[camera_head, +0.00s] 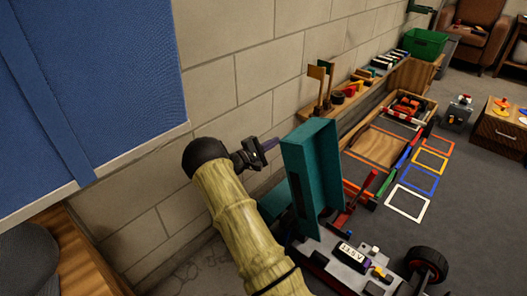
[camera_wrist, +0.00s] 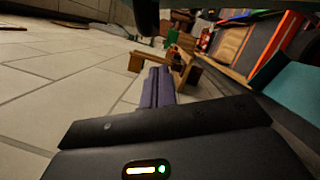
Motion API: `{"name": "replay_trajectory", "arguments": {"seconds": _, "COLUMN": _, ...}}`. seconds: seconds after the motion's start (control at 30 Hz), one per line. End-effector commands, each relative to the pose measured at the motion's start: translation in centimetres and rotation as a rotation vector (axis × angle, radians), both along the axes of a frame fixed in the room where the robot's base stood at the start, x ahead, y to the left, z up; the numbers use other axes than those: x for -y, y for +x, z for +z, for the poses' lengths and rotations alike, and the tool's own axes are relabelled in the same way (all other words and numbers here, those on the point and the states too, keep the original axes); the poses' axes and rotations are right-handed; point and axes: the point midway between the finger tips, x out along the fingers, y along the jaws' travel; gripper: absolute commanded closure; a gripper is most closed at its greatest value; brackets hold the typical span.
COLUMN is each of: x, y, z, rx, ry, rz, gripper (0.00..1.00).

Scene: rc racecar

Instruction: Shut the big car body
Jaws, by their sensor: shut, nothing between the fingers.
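The teal car body (camera_head: 312,172) stands raised, tilted up nearly upright above the car's chassis (camera_head: 335,272), in the head view. Its edge shows at the right of the wrist view (camera_wrist: 296,95). My gripper (camera_head: 272,144) is shut and empty, on the left, wall-facing side of the raised body near its upper edge. Its purple fingers are together in the wrist view (camera_wrist: 160,72). I cannot tell whether they touch the body. My arm hides part of the car's near left side.
A block wall (camera_head: 225,75) runs close on the left, with a blue panel (camera_head: 90,80) nearer. A wooden shelf (camera_head: 350,100) with small parts lies beyond. Coloured floor squares (camera_head: 410,203) and a wooden cabinet (camera_head: 500,125) are at right. Grey floor is clear between them.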

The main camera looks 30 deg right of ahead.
Motion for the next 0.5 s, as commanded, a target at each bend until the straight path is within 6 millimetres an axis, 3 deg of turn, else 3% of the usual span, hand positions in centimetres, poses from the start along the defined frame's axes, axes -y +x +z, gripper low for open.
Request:
{"name": "replay_trajectory", "arguments": {"seconds": 0.2, "x": 0.6, "y": -1.8, "z": 1.0, "rx": 0.001, "ry": 0.000, "rz": -0.002, "gripper": 1.00}}
{"name": "replay_trajectory", "arguments": {"seconds": 0.5, "x": 0.7, "y": -2.2, "z": 1.4, "rx": 0.000, "ry": -0.001, "rz": 0.000, "gripper": 1.00}}
